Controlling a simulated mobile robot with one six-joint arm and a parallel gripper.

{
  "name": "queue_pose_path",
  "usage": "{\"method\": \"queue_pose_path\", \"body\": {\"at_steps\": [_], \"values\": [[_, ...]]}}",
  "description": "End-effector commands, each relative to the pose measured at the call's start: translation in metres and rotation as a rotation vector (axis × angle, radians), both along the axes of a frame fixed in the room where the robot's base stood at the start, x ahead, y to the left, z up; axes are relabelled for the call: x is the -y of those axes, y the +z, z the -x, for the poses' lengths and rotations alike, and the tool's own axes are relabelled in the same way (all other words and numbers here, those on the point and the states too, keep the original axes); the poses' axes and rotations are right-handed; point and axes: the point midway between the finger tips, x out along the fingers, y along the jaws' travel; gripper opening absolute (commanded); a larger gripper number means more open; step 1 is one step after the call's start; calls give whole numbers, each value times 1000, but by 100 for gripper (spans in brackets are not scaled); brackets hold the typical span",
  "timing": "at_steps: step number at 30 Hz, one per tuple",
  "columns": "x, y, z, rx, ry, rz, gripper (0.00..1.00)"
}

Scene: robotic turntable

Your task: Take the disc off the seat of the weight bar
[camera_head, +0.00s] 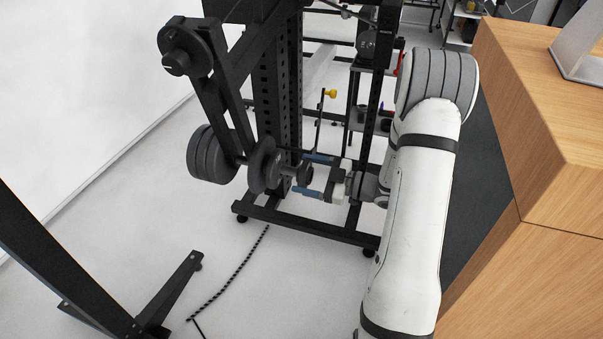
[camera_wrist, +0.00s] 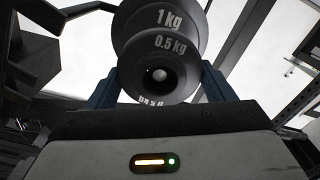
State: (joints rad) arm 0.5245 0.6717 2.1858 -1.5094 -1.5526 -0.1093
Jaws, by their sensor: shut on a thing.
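The weight bar (camera_head: 241,160) sticks out from the black rack arm on the left of the head view. A larger dark disc (camera_head: 262,165) sits on it, and a smaller disc (camera_head: 305,173) is at its outer end. In the wrist view the near disc (camera_wrist: 137,68) is marked 0.5 kg, and the disc behind it (camera_wrist: 165,17) is marked 1 kg. My gripper (camera_head: 299,173) has its blue fingers on either side of the 0.5 kg disc and is shut on it. The two discs appear close together; whether they touch is hidden.
A stack of dark discs (camera_head: 208,155) is on the left side of the same arm. The black rack upright (camera_head: 275,85) stands close behind. A wooden counter (camera_head: 545,120) is at the right. Open white floor (camera_head: 290,290) lies in front of the rack base (camera_head: 310,230).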

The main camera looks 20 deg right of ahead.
Motion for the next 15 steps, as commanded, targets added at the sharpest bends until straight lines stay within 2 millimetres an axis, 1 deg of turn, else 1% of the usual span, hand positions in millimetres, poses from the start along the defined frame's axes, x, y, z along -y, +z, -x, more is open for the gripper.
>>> {"method": "queue_pose_path", "body": {"at_steps": [15], "values": [[18, 1, 11, 2, -4, -1, 36]]}}
